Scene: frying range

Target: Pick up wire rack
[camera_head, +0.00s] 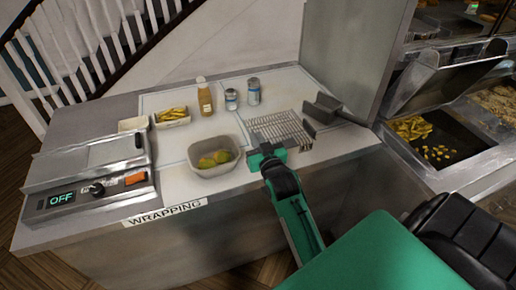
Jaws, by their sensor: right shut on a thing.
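The wire rack (279,127) is a small metal grid on the right part of the counter. My right gripper (268,153) is at the rack's near left edge and is shut on it. The gripper covers the gripped edge, and I cannot tell whether the rack is lifted off the counter. My left gripper is not in view.
A bowl with yellow-green items (216,171) stands just left of the gripper. A dark scoop (335,112) lies right of the rack. A bottle (205,97), two cans (242,95) and a tray of fries (172,116) stand behind. A metal appliance (88,165) is at left.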

